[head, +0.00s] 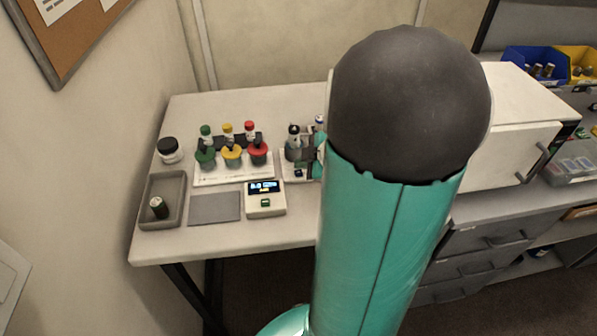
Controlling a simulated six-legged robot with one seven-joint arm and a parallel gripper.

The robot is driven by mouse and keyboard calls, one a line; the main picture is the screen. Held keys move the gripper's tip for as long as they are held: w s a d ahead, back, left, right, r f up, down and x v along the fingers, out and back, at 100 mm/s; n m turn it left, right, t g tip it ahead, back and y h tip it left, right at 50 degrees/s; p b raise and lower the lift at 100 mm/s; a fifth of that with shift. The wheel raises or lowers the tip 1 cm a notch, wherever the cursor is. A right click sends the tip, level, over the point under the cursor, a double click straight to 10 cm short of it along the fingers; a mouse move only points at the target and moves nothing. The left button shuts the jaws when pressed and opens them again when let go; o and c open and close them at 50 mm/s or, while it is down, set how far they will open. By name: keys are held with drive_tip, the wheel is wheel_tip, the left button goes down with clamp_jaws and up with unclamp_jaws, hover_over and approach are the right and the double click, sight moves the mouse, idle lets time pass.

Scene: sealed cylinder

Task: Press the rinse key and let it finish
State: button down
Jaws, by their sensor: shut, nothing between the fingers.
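I cannot read which key is the rinse key. My gripper (308,155) is at this unit, close above or beside the small key. It is shut and empty. I cannot tell whether it touches anything. My arm hides the unit's right side and part of the gripper.
A white rack (232,174) holds green, yellow and red-topped containers. A grey tray (178,184) with a dark cylinder (158,207), a black-lidded jar (169,150) and a grey mat (214,208) are at left. A white box-shaped appliance (507,150) stands right of my arm.

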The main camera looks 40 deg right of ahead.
sight(302, 174)
drive_tip(key=shift+r, duration=2.5)
drive_tip(key=w+a+r+m+t+h, duration=0.1)
drive_tip(key=w+a+r+m+h, duration=0.2)
drive_tip(key=r, duration=0.4)
drive_tip(key=w+a+r+m+t+h, duration=0.1)
drive_tip(key=a+r+m+h, duration=0.25)
drive_tip(key=r, duration=0.25)
drive_tip(key=s+a+f+m+g+y, duration=0.2)
drive_tip(key=s+a, duration=0.4)
drive_tip(key=a, duration=0.4)
drive_tip(key=s+a+f+m+g+y, duration=0.1)
drive_tip(key=s+a+m+g+y, duration=0.1)
drive_tip(key=s+a, duration=0.5)
drive_tip(key=a+g+y, duration=0.1)
drive_tip(key=a, duration=0.2)
drive_tip(key=shift+s+a+f+g, duration=0.3)
drive_tip(key=shift+a+f, duration=0.1)
